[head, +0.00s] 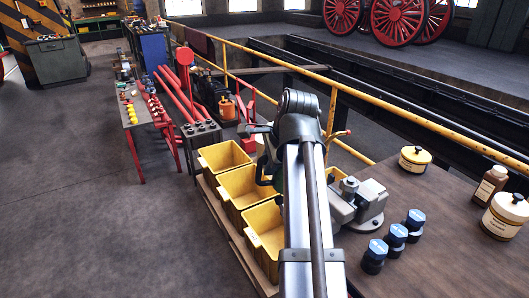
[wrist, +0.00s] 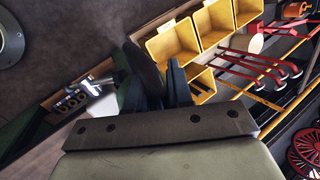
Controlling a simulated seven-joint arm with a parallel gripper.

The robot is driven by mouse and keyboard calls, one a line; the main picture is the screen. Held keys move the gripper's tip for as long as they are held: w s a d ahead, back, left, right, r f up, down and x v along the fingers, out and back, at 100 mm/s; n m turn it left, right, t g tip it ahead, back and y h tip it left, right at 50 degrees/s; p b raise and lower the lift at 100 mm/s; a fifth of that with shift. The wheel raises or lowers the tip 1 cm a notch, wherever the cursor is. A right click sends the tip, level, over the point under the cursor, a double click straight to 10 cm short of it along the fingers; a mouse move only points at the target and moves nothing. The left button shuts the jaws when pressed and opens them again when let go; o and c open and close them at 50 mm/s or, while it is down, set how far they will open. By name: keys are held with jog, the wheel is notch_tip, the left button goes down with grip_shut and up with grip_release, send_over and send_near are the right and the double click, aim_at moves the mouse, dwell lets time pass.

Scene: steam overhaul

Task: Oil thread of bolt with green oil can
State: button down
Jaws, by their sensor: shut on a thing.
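My gripper (wrist: 160,90) is shut on a dark green thing (wrist: 130,95), which looks like the green oil can. Most of it is hidden by the fingers in the wrist view and by my arm in the head view. A grey metal vise (head: 366,212) stands on the brown bench, just right of my arm. A dark upright piece (head: 348,186) shows at its jaws; I cannot tell whether this is the bolt or see any thread. A thin brass-coloured rod (head: 339,134) sticks out right of my arm; its owner is unclear.
Several yellow bins (head: 238,185) stand left of my arm. Three dark pieces with blue tops (head: 396,236) stand on the bench (head: 440,235). Cream tins (head: 505,215) and a brown bottle (head: 490,185) are at right. A yellow railing (head: 400,113) runs behind.

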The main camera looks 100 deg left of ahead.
jog(key=m, duration=0.3)
jog(key=shift+w+t, duration=0.1)
jog(key=shift+t, duration=0.3)
jog(key=shift+a, duration=0.1)
jog(key=shift+r, duration=0.1)
jog(key=shift+r+m+g+h, duration=0.25)
jog(key=shift+r+g, duration=0.3)
jog(key=shift+g, duration=0.45)
jog(key=shift+r+m+g+h, duration=0.2)
jog(key=shift+r+g, duration=0.35)
jog(key=shift+g, duration=0.45)
jog(key=shift+w+r+m+g, duration=0.2)
jog(key=shift+r+g, duration=0.1)
jog(key=shift+r, duration=0.25)
jog(key=shift+w+r+m+g, duration=0.15)
jog(key=shift+r+g, duration=0.15)
jog(key=shift+r, duration=0.25)
jog(key=shift+r, duration=0.2)
jog(key=shift+w+a+r+g+h, duration=0.15)
jog(key=shift+w+r+g+h, duration=0.1)
jog(key=shift+r+g, duration=0.25)
jog(key=shift+s+f, duration=0.1)
jog(key=shift+f, duration=0.05)
dwell(0.7)
